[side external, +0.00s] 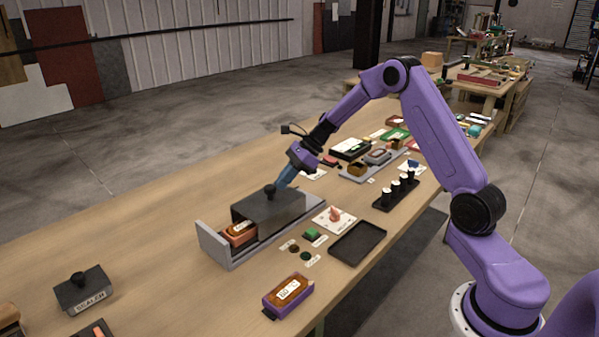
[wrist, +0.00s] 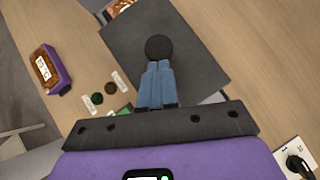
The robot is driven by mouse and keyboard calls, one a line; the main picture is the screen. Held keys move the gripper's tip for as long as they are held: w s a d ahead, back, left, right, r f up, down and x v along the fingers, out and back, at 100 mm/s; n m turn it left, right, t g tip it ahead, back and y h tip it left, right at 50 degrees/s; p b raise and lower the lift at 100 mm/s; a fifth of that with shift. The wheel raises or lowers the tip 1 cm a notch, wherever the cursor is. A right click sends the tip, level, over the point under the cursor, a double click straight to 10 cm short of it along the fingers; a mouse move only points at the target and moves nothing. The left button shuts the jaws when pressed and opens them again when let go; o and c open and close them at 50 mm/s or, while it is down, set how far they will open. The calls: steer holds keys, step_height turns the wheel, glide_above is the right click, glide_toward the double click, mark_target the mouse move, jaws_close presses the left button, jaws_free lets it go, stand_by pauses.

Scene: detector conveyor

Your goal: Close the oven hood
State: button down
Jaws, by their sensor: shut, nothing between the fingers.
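The oven hood (side external: 265,208) is a dark grey cover with a round black knob (side external: 270,190) on top. It sits over the right part of a light grey oven base (side external: 212,243), whose left end stands uncovered. A red-brown labelled block (side external: 239,233) shows in that uncovered part. My gripper (side external: 282,184) has blue fingers, shut and empty, at the right side of the knob. In the wrist view the hood (wrist: 190,55) fills the middle, and the fingertips (wrist: 159,66) are right beside the knob (wrist: 158,47). I cannot tell whether they touch it.
A purple-cased block (side external: 288,296) and an empty black tray (side external: 357,242) lie near the table's front edge. Small green and dark pieces (side external: 312,235) lie before the oven. A sealer block (side external: 82,290) is at left. Clear table lies behind and left.

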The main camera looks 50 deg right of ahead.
mark_target(277, 207)
steer(key=a, duration=1)
steer(key=shift+a, duration=0.1)
steer(key=shift+s+d, duration=0.2)
steer(key=shift+d, duration=0.25)
steer(key=d, duration=0.1)
steer(key=s+d+r, duration=0.1)
steer(key=d, duration=0.2)
steer(key=shift+s+d+r, duration=0.1)
steer(key=shift+s+r, duration=0.1)
steer(key=shift+s, duration=0.1)
steer(key=v, duration=0.9)
steer(key=s+a+n+g+h, duration=0.3)
steer(key=s+a+n+g, duration=0.2)
steer(key=s+a+n, duration=1)
steer(key=s+d+n+h, duration=0.1)
steer(key=s+n+h, duration=0.1)
steer(key=s+n, duration=0.8)
steer(key=s+d+f+n+t+h, duration=0.1)
steer(key=s+d+n+h, duration=0.1)
steer(key=s+n, duration=0.9)
steer(key=shift+s+d, duration=0.35)
steer(key=shift+s, duration=0.05)
